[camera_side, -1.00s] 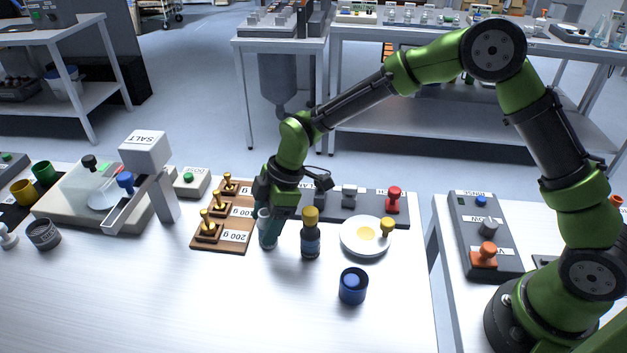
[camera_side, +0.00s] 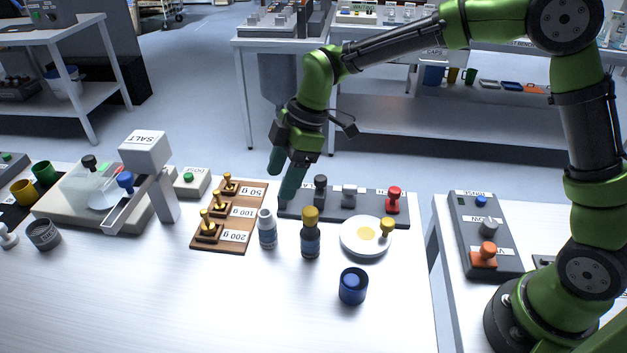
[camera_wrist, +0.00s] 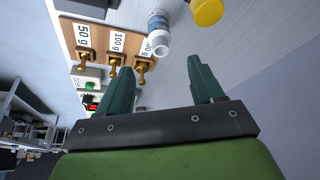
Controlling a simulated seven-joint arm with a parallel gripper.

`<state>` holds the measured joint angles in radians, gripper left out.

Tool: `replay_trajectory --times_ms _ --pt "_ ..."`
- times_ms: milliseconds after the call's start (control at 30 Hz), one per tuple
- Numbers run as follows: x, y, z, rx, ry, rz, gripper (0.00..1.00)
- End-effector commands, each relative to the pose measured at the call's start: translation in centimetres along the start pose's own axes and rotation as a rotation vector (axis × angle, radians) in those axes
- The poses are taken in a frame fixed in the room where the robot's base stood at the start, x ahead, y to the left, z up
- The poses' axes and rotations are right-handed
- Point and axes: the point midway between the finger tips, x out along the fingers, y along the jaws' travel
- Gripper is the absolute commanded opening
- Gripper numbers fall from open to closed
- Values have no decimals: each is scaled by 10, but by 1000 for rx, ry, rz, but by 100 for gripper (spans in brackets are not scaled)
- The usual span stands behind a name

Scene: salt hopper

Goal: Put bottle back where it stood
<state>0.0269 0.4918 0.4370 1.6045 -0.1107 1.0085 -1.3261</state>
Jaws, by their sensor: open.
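A small bottle with a white cap (camera_side: 267,229) stands upright on the white table, just right of the weight board. It also shows at the top of the wrist view (camera_wrist: 158,30). A darker bottle with a yellow cap (camera_side: 310,237) stands upright to its right; its cap shows in the wrist view (camera_wrist: 207,11). My gripper (camera_side: 282,192) is open and empty, above and behind the white-capped bottle, clear of it. In the wrist view its two green fingers (camera_wrist: 160,66) are apart with nothing between them.
The wooden weight board (camera_side: 247,215) lies left of the bottles. A dark panel with knobs (camera_side: 373,205) lies behind them. A white dish (camera_side: 347,247) and blue cup (camera_side: 352,287) are to the right. The salt hopper (camera_side: 146,152) stands further left.

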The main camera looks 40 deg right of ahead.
Motion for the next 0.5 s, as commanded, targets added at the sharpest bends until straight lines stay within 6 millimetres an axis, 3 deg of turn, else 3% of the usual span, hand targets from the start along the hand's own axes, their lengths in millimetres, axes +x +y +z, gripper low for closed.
replay_trajectory --times_ms 167,267,500 --pt "-20 -4 5 46 -12 27 66" --pt "-46 -14 17 161 -31 87 66" --pt "-127 -62 74 659 10 309 66"
